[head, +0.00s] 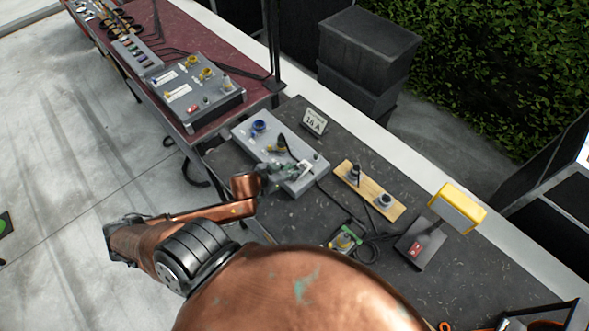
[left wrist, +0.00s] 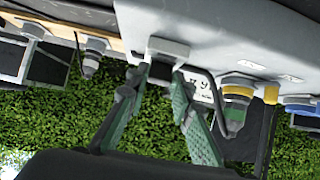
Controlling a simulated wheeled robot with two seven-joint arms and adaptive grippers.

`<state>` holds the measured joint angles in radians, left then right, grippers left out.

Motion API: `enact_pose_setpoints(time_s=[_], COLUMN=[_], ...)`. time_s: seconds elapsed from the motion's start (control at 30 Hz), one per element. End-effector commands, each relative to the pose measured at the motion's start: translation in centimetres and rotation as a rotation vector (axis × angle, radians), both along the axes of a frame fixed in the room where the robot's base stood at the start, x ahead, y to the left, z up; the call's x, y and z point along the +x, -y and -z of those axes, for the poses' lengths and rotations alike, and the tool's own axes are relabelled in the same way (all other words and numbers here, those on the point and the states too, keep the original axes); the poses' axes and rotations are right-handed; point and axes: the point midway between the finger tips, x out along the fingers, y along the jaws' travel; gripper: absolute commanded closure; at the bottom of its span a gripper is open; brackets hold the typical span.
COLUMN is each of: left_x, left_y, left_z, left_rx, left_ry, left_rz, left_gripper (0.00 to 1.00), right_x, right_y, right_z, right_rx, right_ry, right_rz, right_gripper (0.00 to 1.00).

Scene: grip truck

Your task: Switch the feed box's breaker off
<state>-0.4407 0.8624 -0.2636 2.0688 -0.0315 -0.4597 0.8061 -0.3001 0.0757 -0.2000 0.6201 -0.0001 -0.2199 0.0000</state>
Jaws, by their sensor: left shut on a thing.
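The feed box (head: 242,131) is a grey box on the dark table. It carries a blue socket (head: 259,126) and a yellow-ringed connector, which also shows in the left wrist view (left wrist: 236,104). My left gripper (head: 286,172) is at the right part of the box's near side. In the left wrist view my left gripper (left wrist: 160,84) has its green-padded fingers on either side of a small dark part under a pale breaker block (left wrist: 169,47). It is shut on that part. The lever's position is hidden. My right gripper is not in view.
A "16 A" sign (head: 314,122) stands behind the box. Another grey box (head: 214,103) stands on the red table.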

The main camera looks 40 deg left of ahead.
Motion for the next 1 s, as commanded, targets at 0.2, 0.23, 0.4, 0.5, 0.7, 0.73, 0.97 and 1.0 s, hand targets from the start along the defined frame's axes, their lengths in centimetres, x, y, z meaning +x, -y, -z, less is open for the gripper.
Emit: enact_pose_setpoints(time_s=[0.2,0.23,0.4,0.5,0.7,0.73,0.97,1.0], left_x=[-0.02,-0.02,0.01,0.01,0.00,0.00,-0.05,-0.15], left_y=[0.05,0.05,0.06,0.06,0.04,0.04,0.02,0.00], left_z=[0.00,0.00,0.00,-0.01,0.01,0.01,-0.01,-0.05], left_rx=[-0.001,-0.001,-0.002,-0.002,-0.001,-0.001,-0.001,-0.001], left_ry=[0.010,0.010,0.010,0.010,0.009,0.009,0.009,0.008], left_rz=[0.001,0.001,0.002,0.002,0.001,0.001,0.001,0.001], left_gripper=[1.00,1.00,1.00,0.75,0.61,0.61,0.61,0.61], right_x=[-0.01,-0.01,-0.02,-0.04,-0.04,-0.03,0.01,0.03], right_y=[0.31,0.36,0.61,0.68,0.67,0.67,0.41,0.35], right_z=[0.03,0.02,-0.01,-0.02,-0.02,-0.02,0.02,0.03], right_rx=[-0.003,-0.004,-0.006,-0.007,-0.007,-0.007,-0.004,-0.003], right_ry=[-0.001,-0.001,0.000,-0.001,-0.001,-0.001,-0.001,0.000], right_rz=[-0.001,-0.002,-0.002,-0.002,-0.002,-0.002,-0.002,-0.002], right_gripper=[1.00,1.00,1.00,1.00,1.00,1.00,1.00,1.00])
